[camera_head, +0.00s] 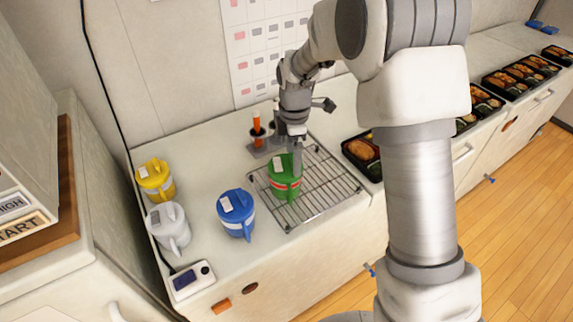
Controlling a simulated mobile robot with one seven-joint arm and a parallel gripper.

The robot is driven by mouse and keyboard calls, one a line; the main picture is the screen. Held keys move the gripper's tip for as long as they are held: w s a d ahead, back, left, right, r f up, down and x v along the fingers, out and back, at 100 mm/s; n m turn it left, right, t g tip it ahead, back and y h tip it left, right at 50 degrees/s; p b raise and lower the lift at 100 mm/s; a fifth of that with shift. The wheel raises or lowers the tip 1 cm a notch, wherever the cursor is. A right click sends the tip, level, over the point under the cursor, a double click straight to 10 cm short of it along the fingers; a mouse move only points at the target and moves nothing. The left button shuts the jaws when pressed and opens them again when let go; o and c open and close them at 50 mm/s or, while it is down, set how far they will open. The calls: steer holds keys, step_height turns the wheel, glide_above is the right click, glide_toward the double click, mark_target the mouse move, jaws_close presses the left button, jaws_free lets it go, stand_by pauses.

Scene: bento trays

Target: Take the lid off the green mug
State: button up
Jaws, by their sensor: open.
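The green mug (283,187) stands upright on a wire rack on the counter. It has a green lid (280,165) with a small white label, and red and pale bands around its body. The lid is on the mug. My gripper (297,165) is open and points down at the right part of the lid. One finger reaches to about lid height; the other is hard to make out. I cannot tell whether the finger touches the lid.
A blue mug (235,217), a white mug (170,229) and a yellow mug (155,179) stand to the left. A holder (262,147) with orange-handled items is behind the rack (335,190). Bento trays (362,151) line the counter at right. A small device (190,281) lies front left.

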steer(key=c, duration=1.4)
steer(key=shift+r, duration=0.2)
steer(key=shift+c, duration=0.2)
